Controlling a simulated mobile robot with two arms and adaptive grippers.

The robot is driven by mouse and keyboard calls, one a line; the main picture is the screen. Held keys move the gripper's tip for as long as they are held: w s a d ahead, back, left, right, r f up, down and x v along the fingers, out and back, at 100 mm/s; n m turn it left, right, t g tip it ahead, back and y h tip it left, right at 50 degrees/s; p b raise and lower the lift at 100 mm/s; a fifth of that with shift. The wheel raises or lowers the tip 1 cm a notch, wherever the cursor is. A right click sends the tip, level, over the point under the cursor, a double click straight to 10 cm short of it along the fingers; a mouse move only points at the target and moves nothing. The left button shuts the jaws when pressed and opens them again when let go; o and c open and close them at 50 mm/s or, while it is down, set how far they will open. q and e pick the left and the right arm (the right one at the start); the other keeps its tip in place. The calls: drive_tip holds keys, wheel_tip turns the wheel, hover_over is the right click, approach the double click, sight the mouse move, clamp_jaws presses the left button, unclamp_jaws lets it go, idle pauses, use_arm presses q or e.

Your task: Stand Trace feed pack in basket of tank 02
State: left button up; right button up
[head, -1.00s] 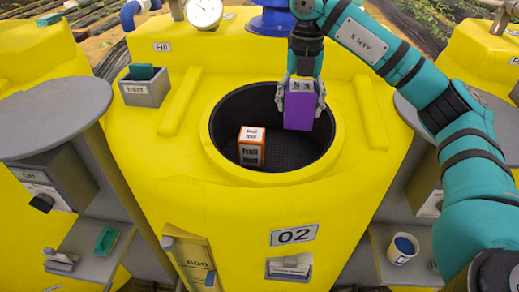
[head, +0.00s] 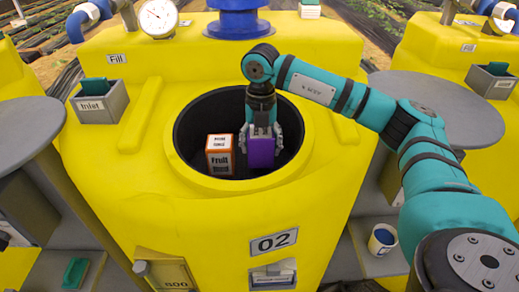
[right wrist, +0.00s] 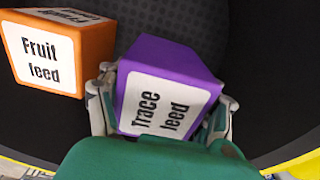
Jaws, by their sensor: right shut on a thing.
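The purple Trace feed pack (head: 261,152) is inside the round black basket (head: 187,121) in the top of the yellow tank 02 (head: 150,170). My right gripper (head: 261,140) is shut on it from above. In the right wrist view the pack (right wrist: 165,85) shows its white Trace feed label between the fingers (right wrist: 160,105). The pack looks roughly upright. I cannot tell whether its base touches the basket floor. My left gripper is not in view.
An orange and white Fruit feed pack (head: 219,155) stands in the basket, left of the Trace pack, with a small gap. A grey Inlet box (head: 101,102) sits on the tank's left. A mug (head: 382,239) stands on the lower right shelf.

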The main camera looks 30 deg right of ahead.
sight(260, 153)
wheel_tip(260, 153, down, 2)
drive_tip(key=shift+f+p, duration=0.1)
drive_tip(key=shift+p, duration=0.25)
drive_tip(key=shift+w+f, duration=0.1)
drive_tip(key=shift+f, duration=0.2)
drive_tip(key=shift+f+b, duration=0.15)
drive_tip(key=shift+b, duration=0.15)
drive_tip(key=o, duration=1.7)
